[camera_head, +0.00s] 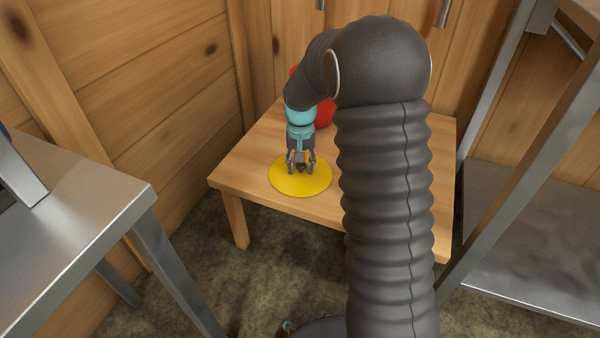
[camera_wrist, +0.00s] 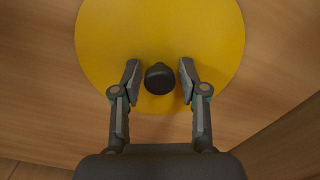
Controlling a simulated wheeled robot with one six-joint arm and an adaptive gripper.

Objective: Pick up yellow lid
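The yellow lid (camera_head: 287,186) is a flat round disc lying on a small wooden table, close to its front left part. In the wrist view the lid (camera_wrist: 112,38) has a dark round knob (camera_wrist: 160,79) in its lower middle part. My gripper (camera_head: 301,165) points down over the lid. In the wrist view my gripper (camera_wrist: 159,82) is open, with one finger on each side of the knob and a gap visible on both sides. I cannot tell how far above the lid the fingertips are.
The wooden table (camera_head: 240,168) also bears a red object (camera_head: 325,113) behind my arm, partly hidden. A metal table (camera_head: 75,205) stands at the left and a metal shelf frame (camera_head: 520,245) at the right. Wooden walls (camera_head: 150,75) close off the back and left.

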